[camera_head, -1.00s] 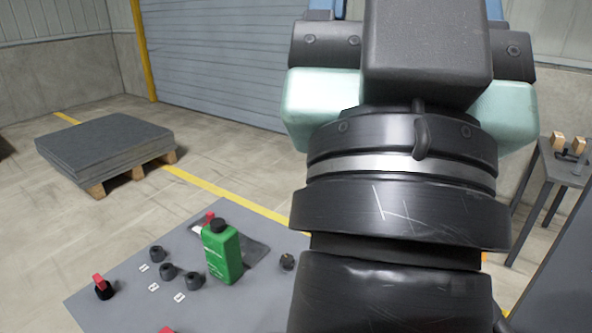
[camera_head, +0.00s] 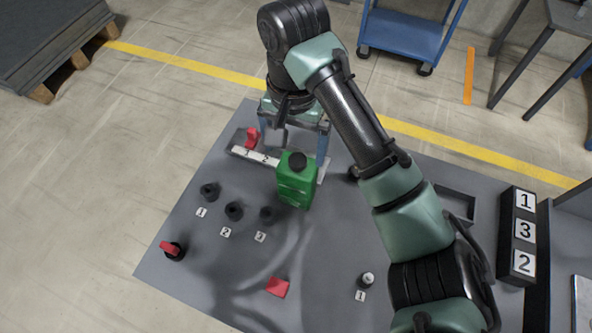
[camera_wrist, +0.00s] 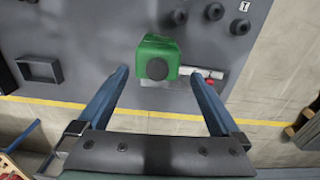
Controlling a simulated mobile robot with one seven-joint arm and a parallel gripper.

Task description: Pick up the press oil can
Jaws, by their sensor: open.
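The press oil can is taken to be the green can (camera_head: 297,184) with a black cap, standing upright on the grey table (camera_head: 200,250). In the wrist view the green can (camera_wrist: 158,58) shows from above, between and beyond the two blue fingers. My gripper (camera_head: 293,140) is open and empty, behind the can in the head view, with one finger on each side. In the wrist view my gripper (camera_wrist: 158,78) shows its fingers spread wider than the can.
Black knobs (camera_head: 234,211) with number labels stand left of the can. A red block (camera_head: 278,287) lies near the front. A numbered rack (camera_head: 518,235) and an open tray (camera_head: 456,203) are at the right.

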